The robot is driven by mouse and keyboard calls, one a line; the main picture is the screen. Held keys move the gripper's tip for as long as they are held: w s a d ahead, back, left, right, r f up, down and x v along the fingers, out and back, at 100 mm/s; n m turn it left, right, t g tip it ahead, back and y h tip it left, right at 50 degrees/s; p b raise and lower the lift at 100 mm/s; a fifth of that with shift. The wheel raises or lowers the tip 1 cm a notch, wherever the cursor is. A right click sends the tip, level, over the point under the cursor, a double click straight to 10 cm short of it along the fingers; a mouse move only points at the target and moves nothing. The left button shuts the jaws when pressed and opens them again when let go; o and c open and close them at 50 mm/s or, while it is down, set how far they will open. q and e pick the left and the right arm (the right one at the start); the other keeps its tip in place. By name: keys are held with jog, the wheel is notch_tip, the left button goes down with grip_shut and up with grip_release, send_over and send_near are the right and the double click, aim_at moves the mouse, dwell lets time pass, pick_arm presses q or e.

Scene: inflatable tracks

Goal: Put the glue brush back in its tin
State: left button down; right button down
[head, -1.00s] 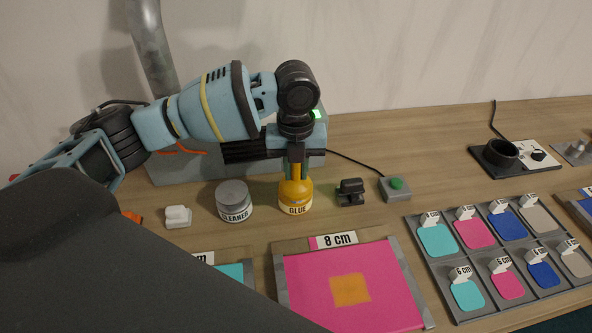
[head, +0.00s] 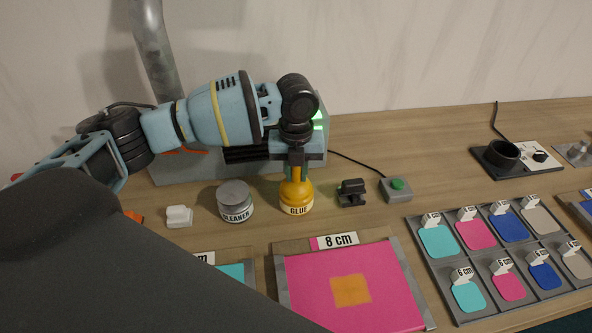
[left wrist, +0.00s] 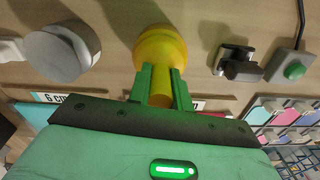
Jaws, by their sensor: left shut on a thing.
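The yellow glue tin (head: 296,207), labelled GLUE, stands upright on the bench below my left gripper. My left gripper (head: 298,175) points down and is shut on the glue brush, directly over the tin. In the left wrist view the brush's orange-yellow handle (left wrist: 160,94) sits between the green fingers (left wrist: 163,88) and lines up with the yellow tin (left wrist: 160,48). The brush meets the tin's rounded top with no visible gap. Its bristle end is hidden, and I cannot tell whether it is fully seated. My right gripper is not in view.
A grey cleaner tin (head: 235,203) stands left of the glue tin. A black clamp-like part (head: 351,192) and a green-button box (head: 397,189) stand to the right. A pink sheet with an orange patch (head: 350,290) lies in front. A grey machine stands behind.

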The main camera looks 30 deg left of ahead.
pick_arm(q)
jog(key=shift+f, duration=0.2)
jog(key=c, duration=1.3)
grip_release()
jog(key=shift+r, duration=0.1)
notch_tip(320, 180, up, 12)
jog(key=shift+r, duration=0.1)
